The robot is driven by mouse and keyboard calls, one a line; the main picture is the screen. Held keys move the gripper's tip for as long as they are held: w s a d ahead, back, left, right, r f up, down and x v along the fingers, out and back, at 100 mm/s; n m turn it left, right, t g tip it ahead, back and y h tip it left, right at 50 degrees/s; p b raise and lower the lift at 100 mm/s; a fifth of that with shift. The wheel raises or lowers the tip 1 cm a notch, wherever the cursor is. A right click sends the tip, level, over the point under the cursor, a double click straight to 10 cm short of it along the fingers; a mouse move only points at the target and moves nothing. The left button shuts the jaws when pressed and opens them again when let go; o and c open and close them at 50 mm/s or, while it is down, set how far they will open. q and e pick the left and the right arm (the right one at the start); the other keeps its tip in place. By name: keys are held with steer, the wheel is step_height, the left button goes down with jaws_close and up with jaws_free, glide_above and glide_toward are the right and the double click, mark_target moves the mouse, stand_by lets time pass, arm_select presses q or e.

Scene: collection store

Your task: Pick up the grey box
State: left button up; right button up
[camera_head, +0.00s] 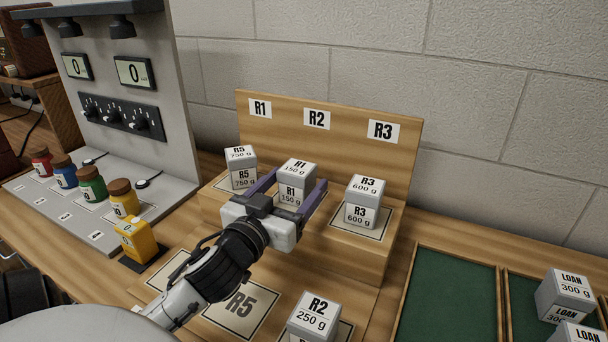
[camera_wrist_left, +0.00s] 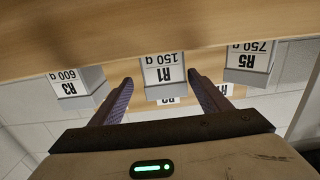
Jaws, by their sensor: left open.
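Several grey boxes with white labels are in view. The grey box marked R1 150 g (camera_head: 291,195) stands on the middle of the wooden stepped rack, and it also shows in the left wrist view (camera_wrist_left: 164,70). My left gripper (camera_head: 297,182) is open, with one finger on each side of this box; in the left wrist view the fingers (camera_wrist_left: 160,80) flank it with small gaps. I cannot tell how deep the box sits between them. The grey box R5 750 g (camera_head: 242,178) stands left of it, and R3 600 g (camera_head: 359,215) stands right. My right gripper is not in view.
Coloured jars (camera_head: 90,184) and a yellow block (camera_head: 136,238) are left. The rack's back panel (camera_head: 280,132) rises behind the boxes.

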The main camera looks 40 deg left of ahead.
mark_target(306, 165)
arm_select(q)
steer(key=x, duration=0.3)
steer(key=p+x, duration=0.1)
steer(key=x, duration=0.2)
steer(key=shift+s+a+r, duration=0.1)
steer(key=shift+a+r, duration=0.05)
steer(key=shift+a, duration=0.25)
steer(key=shift+w, duration=0.4)
steer(key=c, duration=1.1)
steer(key=shift+c, duration=0.6)
steer(key=shift+r, duration=0.1)
